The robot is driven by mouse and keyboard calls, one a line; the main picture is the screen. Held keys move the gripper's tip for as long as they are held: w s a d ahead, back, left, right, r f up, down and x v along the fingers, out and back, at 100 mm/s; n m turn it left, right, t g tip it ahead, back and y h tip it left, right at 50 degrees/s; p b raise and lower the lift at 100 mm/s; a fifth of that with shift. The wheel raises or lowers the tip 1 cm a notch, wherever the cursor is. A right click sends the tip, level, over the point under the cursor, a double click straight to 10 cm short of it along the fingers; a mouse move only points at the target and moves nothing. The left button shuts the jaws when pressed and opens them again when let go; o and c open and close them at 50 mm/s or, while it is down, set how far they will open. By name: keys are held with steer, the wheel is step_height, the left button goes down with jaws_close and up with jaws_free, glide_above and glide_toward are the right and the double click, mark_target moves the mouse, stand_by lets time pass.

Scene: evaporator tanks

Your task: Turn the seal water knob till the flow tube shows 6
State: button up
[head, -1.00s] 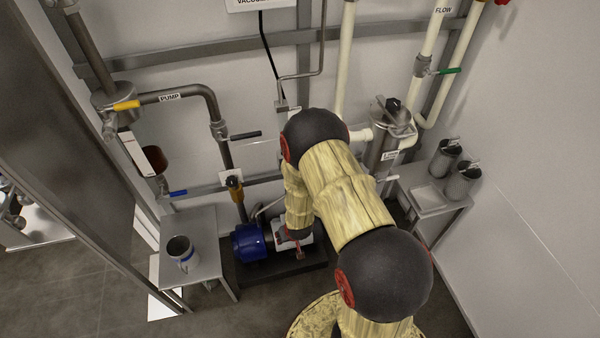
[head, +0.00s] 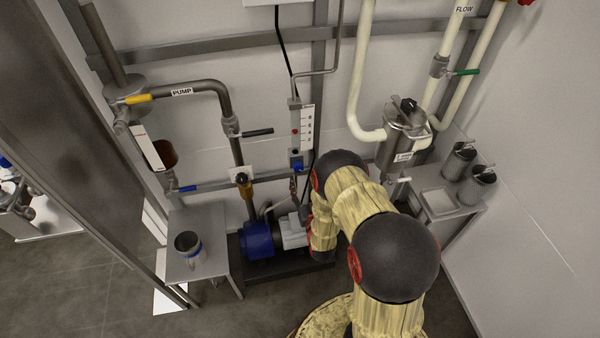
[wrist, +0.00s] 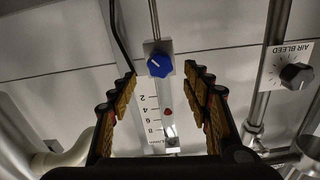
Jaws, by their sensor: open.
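The seal water knob, blue with a white pointer line, shows in the wrist view (wrist: 160,65) and the head view (head: 297,165). It sits at the bottom end of the flow tube (head: 295,118). The tube's white scale (wrist: 149,112) is upside down in the wrist view, marked 2 to 8. A red float (wrist: 168,112) stands close to the 4 mark. My gripper (wrist: 161,75) is open, with one finger on each side of the knob in the picture. Contact with the knob does not show. In the head view the fingers are small and partly hidden by my arm.
A black air bleed knob (wrist: 297,76) with a labelled plate is at the right in the wrist view. A blue pump (head: 258,239) is below the tube. Pipes, a strainer vessel (head: 402,135) and side tables (head: 203,221) stand around. Floor at lower left is clear.

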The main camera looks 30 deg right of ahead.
mark_target(299, 169)
steer(key=b+x, duration=0.2)
steer(key=x, duration=0.4)
steer(key=shift+f, duration=0.1)
steer(key=shift+c, duration=1.2)
steer(key=c, duration=0.9)
